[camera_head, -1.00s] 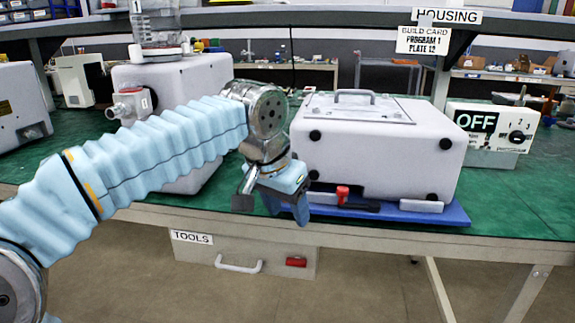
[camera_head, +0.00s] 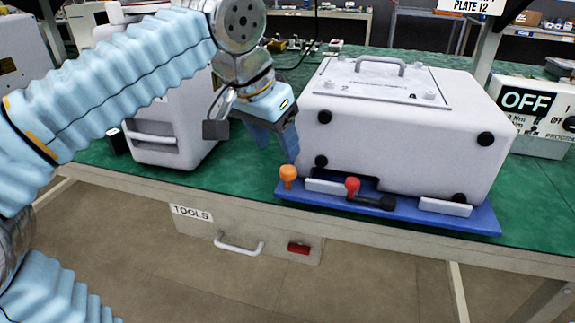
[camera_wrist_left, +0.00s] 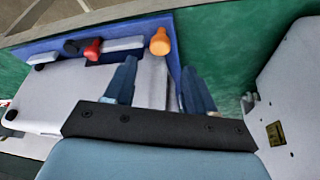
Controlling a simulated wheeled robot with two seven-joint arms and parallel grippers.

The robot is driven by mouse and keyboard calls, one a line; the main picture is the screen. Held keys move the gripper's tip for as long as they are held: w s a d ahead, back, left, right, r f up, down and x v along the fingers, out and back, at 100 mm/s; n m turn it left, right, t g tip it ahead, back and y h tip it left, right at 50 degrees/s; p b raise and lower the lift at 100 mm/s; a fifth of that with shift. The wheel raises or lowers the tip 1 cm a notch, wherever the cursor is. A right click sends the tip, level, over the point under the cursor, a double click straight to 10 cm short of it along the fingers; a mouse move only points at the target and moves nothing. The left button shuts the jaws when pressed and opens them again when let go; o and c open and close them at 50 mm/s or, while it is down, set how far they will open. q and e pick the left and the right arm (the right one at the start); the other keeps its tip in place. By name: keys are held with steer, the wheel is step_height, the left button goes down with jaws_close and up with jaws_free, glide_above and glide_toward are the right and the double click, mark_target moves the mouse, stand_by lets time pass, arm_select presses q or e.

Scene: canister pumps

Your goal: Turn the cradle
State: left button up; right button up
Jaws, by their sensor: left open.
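The cradle shows as a blue base plate (camera_head: 480,221) on the green bench, carrying a large white housing (camera_head: 410,140). An orange knob (camera_head: 288,173) stands at the plate's front left corner. A red knob (camera_head: 352,184) on a black lever (camera_head: 375,201) is to its right. My left gripper (camera_head: 277,148) is open, pointing down at the housing's left side, above and behind the orange knob. In the left wrist view my left gripper's fingers (camera_wrist_left: 158,64) are apart, with the orange knob (camera_wrist_left: 160,42) beyond them. Contact cannot be told. My right gripper is not in view.
A white canister unit (camera_head: 165,140) stands left of the cradle, partly behind my left arm. A control box reading OFF (camera_head: 527,105) is to the right. A drawer marked TOOLS (camera_head: 265,238) is under the bench front. Green bench (camera_head: 235,180) is clear between the units.

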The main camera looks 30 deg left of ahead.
mark_target(288, 169)
arm_select(q)
steer(key=x, duration=0.7)
steer(key=shift+w+f+b, duration=0.15)
steer(key=shift+f+b, duration=0.15)
steer(key=shift+f, duration=0.05)
jaws_close()
